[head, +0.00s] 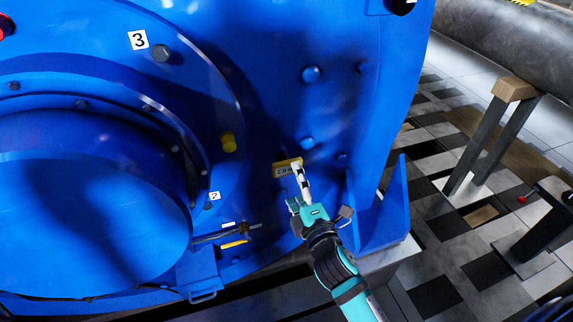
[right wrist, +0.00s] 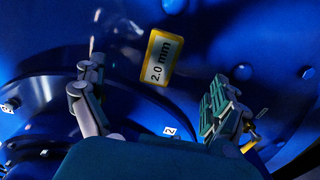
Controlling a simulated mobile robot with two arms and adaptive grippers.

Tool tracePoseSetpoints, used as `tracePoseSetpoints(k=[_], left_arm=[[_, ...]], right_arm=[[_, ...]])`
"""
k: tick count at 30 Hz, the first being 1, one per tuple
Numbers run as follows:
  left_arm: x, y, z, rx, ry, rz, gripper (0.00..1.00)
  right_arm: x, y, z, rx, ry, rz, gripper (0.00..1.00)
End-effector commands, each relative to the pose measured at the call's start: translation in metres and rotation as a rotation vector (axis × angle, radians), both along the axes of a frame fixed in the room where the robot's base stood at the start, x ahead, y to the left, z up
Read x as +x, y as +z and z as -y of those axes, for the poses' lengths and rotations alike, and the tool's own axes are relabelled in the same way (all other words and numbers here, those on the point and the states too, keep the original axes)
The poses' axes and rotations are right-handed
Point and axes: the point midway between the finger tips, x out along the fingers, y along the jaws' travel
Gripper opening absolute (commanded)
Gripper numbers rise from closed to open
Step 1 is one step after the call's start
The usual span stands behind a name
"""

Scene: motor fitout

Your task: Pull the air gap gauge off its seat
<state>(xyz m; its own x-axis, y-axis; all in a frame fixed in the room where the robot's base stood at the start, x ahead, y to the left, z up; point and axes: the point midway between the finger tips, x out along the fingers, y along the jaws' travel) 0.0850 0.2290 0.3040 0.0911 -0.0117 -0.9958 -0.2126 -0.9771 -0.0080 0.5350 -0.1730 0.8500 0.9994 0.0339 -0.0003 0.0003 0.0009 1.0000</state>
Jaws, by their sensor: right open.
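The air gap gauge seems to be the small yellow-edged plate (head: 285,168) on the blue motor face. In the right wrist view, the plate (right wrist: 161,58) reads "2.0 mm" and is tilted. I cannot make out its seat. My right gripper (head: 293,184) is open, just in front of and below the plate in the head view. In the right wrist view, its fingers (right wrist: 152,98) are spread left and right, with the plate beyond them and between their directions. Nothing is between the fingers. My left gripper is not in view.
A blue motor housing (head: 270,30) with bolts and number labels fills the left and middle. A blue bracket (head: 376,215) stands right of my gripper. Tiled floor lies further right.

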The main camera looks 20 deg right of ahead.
Motion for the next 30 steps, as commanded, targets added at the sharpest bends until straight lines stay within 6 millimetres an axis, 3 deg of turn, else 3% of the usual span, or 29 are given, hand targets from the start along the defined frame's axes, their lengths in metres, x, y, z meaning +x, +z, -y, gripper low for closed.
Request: tracePoseSetpoints(k=[15,21,30], left_arm=[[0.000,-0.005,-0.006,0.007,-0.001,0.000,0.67],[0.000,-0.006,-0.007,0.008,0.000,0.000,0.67],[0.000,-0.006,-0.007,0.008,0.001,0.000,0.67]], right_arm=[[0.068,0.000,-0.003,0.000,0.001,0.001,0.98],[0.079,0.000,-0.003,0.000,0.000,0.000,0.98],[0.081,0.000,-0.003,0.001,0.001,0.000,0.98]])
